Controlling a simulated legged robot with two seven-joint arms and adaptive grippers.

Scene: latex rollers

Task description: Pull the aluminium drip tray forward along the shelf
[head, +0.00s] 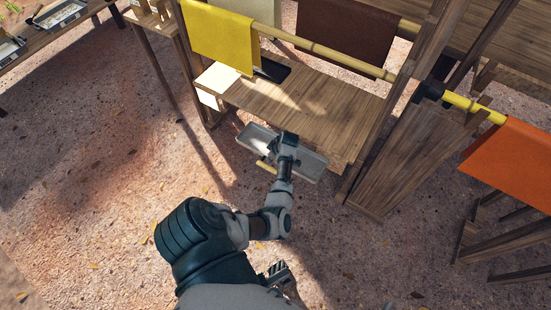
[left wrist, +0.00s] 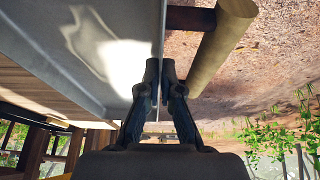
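The aluminium drip tray (head: 312,166) is a long, shallow grey tray along the front edge of the wooden shelf (head: 283,103). Much of it shows out past that edge in the head view. In the left wrist view the tray (left wrist: 45,45) fills the upper left, with a bright patch of light on it. A tan wooden bar (left wrist: 222,45) on a dark stub runs beside its rim. My left gripper (head: 287,142) is at the tray's middle; in the wrist view its fingertips (left wrist: 161,72) close on the thin rim. The part of the tray under the gripper is hidden.
A white sheet (head: 217,78) and a dark flat item (head: 272,69) lie at the shelf's left. Yellow (head: 217,35) and brown (head: 345,35) sheets hang above. A wooden post (head: 395,110) stands to the right. The gravelly ground in front is clear.

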